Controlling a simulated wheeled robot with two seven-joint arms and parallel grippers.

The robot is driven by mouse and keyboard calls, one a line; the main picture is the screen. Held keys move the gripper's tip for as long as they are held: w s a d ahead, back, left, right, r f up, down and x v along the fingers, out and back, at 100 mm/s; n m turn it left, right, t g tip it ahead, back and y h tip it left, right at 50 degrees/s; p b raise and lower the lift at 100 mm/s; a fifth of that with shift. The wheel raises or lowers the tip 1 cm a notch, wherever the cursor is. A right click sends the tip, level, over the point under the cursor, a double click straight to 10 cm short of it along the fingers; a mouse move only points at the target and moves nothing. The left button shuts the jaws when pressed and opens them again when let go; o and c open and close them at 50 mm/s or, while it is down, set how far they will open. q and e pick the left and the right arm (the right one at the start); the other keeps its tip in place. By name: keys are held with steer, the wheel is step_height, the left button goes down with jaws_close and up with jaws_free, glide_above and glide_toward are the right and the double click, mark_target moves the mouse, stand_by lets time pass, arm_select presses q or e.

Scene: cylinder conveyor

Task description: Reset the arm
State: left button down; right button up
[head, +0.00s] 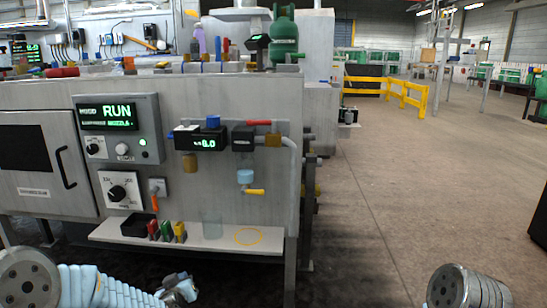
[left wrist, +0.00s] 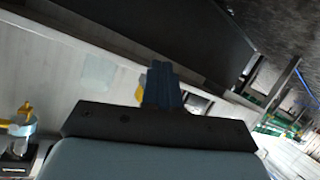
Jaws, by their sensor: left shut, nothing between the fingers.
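My left arm comes in at the lower left of the head view, and its gripper (head: 180,287) is low in front of the machine, below the small shelf. In the left wrist view the gripper's dark blue fingers (left wrist: 160,84) are together with nothing between them. The gripper stands apart from the shelf and holds nothing. Only a round grey and ribbed part of my right arm shows at the lower right of the head view; the right gripper is out of the picture.
The grey machine (head: 225,95) has a lit RUN panel (head: 118,112). A yellow barrier (head: 405,92) stands farther back. The floor to the right is open.

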arm_select(q)
steer(key=s+d+f+m+g+h, duration=0.1)
steer(key=s+d+f+g+h, duration=0.3)
steer(key=s+f, duration=0.7)
steer(key=s+d+f+m+g+h, duration=0.1)
steer(key=s+d+f+m+g, duration=0.1)
steer(key=s+d+f+g, duration=0.7)
steer(key=s+f+h, duration=0.1)
steer(key=s+f, duration=0.6)
steer(key=s, duration=0.3)
step_height(320, 180, up, 13)
steer(key=p, duration=1.3)
steer(key=shift+s+d+r+m, duration=0.15)
steer(key=shift+d+m, duration=0.1)
steer(key=shift+m, duration=0.05)
